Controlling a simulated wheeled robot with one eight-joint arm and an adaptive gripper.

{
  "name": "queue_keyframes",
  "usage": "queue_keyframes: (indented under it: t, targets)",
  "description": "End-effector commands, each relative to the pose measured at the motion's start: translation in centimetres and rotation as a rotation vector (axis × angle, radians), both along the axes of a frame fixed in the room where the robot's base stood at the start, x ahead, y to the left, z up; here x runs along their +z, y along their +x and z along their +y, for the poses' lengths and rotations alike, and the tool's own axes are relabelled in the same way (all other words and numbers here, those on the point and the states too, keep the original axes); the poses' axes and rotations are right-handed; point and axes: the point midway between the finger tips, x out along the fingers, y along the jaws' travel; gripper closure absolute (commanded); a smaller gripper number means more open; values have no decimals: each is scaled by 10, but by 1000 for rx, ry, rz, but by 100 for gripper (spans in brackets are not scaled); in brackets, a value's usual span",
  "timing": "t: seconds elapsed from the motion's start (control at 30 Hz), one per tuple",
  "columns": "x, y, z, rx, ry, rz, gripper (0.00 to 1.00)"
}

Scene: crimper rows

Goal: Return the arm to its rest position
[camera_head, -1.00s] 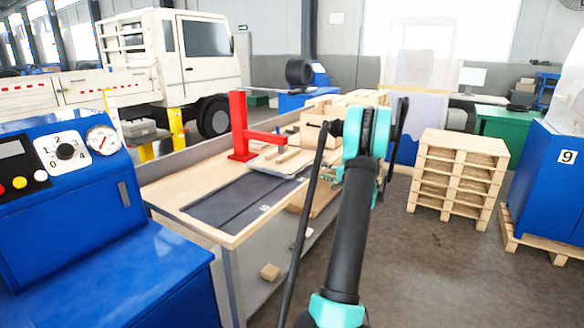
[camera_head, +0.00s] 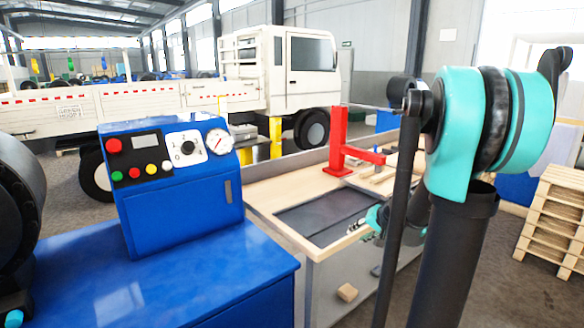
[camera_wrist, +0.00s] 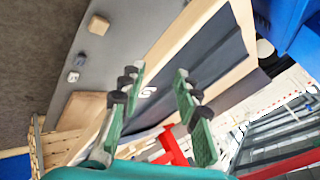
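My arm (camera_head: 455,235) stands large at the right of the head view, bent at a teal joint. My gripper (camera_head: 362,226) shows small behind the arm, by the near end of the workbench (camera_head: 268,192). In the wrist view my gripper (camera_wrist: 157,78) has its two green fingers well apart. Nothing is between them; the bench with its dark mat (camera_wrist: 210,60) lies beyond. The arm hides part of the bench in the head view.
A blue machine (camera_head: 180,195) with a dial and gauge stands at the left front. A red stand (camera_head: 345,145) rises from the bench. Stacked pallets (camera_head: 555,215) stand at right; a white truck is behind.

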Motion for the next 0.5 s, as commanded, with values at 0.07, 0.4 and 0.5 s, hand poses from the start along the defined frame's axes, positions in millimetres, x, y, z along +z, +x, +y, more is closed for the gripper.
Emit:
queue_keyframes:
  t: [0.07,0.4,0.5]
  targets:
    - [-8,-37,20,55,-73,30,68]
    - [-52,-184,47,255,-399,138,68]
    - [-63,-213,44,295,-474,155,68]
